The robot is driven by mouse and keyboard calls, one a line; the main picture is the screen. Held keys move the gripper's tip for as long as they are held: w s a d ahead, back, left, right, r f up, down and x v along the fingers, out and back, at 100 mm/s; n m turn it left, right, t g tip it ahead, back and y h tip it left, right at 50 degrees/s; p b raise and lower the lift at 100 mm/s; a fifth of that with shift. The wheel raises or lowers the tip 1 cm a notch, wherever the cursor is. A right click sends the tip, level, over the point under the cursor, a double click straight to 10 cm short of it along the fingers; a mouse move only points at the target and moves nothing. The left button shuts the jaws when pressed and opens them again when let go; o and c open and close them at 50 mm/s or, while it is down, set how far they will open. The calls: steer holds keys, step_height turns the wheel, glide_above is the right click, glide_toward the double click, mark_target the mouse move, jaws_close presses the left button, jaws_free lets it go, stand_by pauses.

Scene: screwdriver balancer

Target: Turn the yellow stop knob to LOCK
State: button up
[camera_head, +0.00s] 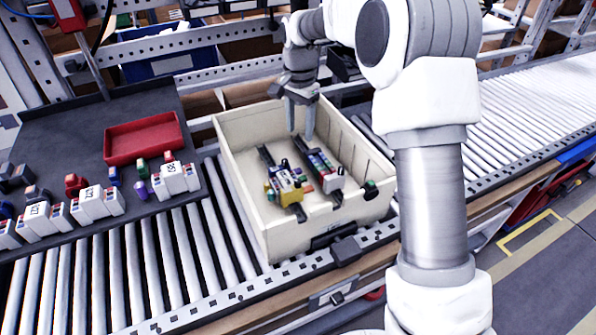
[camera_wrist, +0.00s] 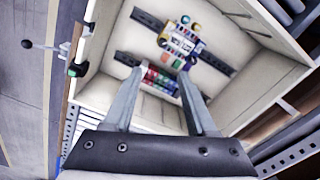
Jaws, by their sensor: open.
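My gripper (camera_head: 300,135) hangs over the cream bin (camera_head: 240,150), fingers pointing down. In the wrist view its two fingers (camera_wrist: 161,73) stand apart with nothing held between them. I cannot make out a stop knob or a LOCK mark in either view. A yellow block (camera_head: 287,186) sits on the left rail inside the bin, left of and below the fingertips in the head view. A small green-topped black part (camera_head: 370,185) is on the bin's near right corner; it also shows in the wrist view (camera_wrist: 77,70).
A second rail with coloured modules (camera_head: 320,163) lies in the bin under my gripper. To the left, a dark shelf (camera_head: 60,140) holds a red tray (camera_head: 145,138) and several white blocks (camera_head: 95,202). Roller conveyor (camera_head: 130,270) runs around the bin. A red box (camera_head: 68,14) is at the upper left.

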mark_target(298, 181)
steer(key=f, duration=1.8)
steer(key=shift+w+a+f, duration=0.25)
steer(key=shift+w+f, duration=0.05)
steer(key=shift+w, duration=0.05)
jaws_close()
